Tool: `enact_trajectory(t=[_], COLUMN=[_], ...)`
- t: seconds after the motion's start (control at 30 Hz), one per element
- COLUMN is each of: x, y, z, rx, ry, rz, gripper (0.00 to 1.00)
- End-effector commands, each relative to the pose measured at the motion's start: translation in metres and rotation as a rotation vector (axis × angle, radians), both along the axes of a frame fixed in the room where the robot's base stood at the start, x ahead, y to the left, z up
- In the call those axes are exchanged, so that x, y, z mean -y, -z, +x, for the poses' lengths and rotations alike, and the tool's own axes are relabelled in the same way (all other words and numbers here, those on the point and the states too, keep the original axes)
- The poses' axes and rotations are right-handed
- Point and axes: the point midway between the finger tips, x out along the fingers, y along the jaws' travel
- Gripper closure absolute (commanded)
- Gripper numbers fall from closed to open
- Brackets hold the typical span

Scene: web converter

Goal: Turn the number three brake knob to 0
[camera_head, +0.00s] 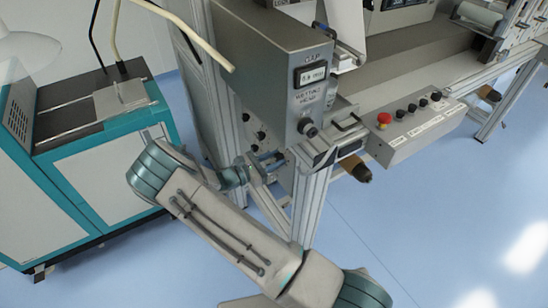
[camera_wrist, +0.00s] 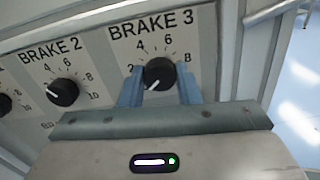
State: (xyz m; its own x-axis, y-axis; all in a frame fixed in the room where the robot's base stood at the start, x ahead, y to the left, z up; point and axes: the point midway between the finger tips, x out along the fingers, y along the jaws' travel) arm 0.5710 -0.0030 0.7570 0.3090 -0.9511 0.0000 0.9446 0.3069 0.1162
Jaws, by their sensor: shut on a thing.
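The number three brake knob (camera_wrist: 160,73) is a round black knob under the label "BRAKE 3" in the wrist view. My gripper (camera_wrist: 159,88) is shut on this knob, with one blue-grey finger on its left side and one on its right. The white pointer line on the knob points to the lower left. The 2, 4, 6 and 8 marks show around it; the lower part of the dial, with any 0 mark, is hidden behind my fingers and gripper body. In the head view my gripper (camera_head: 268,160) is at the side of the grey cabinet, and the held knob is not distinguishable.
In the head view, a teal and white cabinet (camera_head: 95,175) stands left of my arm. A button box (camera_head: 418,127) with a red button is to the right.

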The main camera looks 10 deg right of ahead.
Motion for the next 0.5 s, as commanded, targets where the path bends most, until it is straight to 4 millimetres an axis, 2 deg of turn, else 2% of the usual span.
enact_trajectory(t=[0.2, 0.5], x=[-0.0003, -0.0002], y=[0.0000, 0.0006], z=[-0.0003, -0.0002], rx=[-0.087, -0.126], ry=[0.000, -0.001], rz=[-0.028, -0.041], gripper=[0.93, 0.93])
